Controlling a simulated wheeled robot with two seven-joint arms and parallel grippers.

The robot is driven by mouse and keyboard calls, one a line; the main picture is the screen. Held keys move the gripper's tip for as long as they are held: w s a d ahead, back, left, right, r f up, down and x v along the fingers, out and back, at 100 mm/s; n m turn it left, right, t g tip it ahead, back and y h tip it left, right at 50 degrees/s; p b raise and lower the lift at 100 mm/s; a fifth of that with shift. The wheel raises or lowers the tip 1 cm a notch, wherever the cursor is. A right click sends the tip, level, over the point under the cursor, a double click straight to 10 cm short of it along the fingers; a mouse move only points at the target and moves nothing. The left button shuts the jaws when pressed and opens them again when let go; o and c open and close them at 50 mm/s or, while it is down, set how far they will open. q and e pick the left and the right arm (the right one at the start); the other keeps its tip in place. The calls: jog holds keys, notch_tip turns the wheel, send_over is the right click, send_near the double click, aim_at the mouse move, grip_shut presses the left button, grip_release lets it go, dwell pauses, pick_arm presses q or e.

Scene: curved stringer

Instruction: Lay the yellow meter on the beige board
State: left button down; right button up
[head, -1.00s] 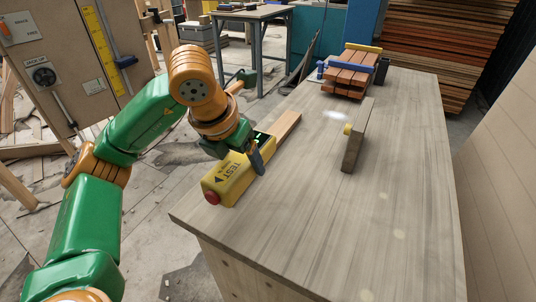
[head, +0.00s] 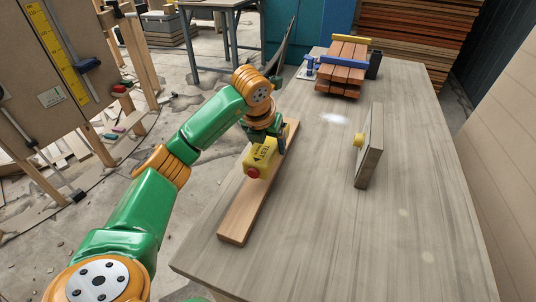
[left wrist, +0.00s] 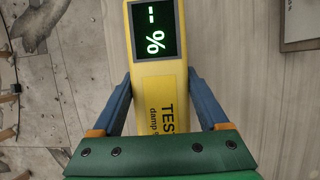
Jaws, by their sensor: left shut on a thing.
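The yellow meter (head: 262,158), with a red button at its near end, is in my left gripper (head: 282,142). In the left wrist view, the blue fingers of the left gripper (left wrist: 160,100) are shut on both sides of the meter (left wrist: 160,92), whose dark screen faces up. The beige board (head: 243,210) is a long narrow plank lying on the table near its left edge. The meter is over the far half of the board, roughly along it. I cannot tell whether it touches the board. My right gripper is not in view.
The wooden table (head: 330,235) is clear around the board's near right side. An upright grey-brown piece (head: 370,150) with a yellow knob stands to the right. Clamped reddish planks (head: 343,65) lie at the back. The table's left edge runs close beside the board.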

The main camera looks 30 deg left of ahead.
pick_arm(q)
jog(key=x, duration=0.3)
jog(key=shift+s+a+f+p, duration=0.2)
jog(key=shift+f+p, duration=0.2)
jog(key=shift+f, duration=0.35)
jog(key=shift+w, duration=0.1)
jog(key=shift+f, duration=0.15)
grip_release()
jog(key=v, duration=1.2)
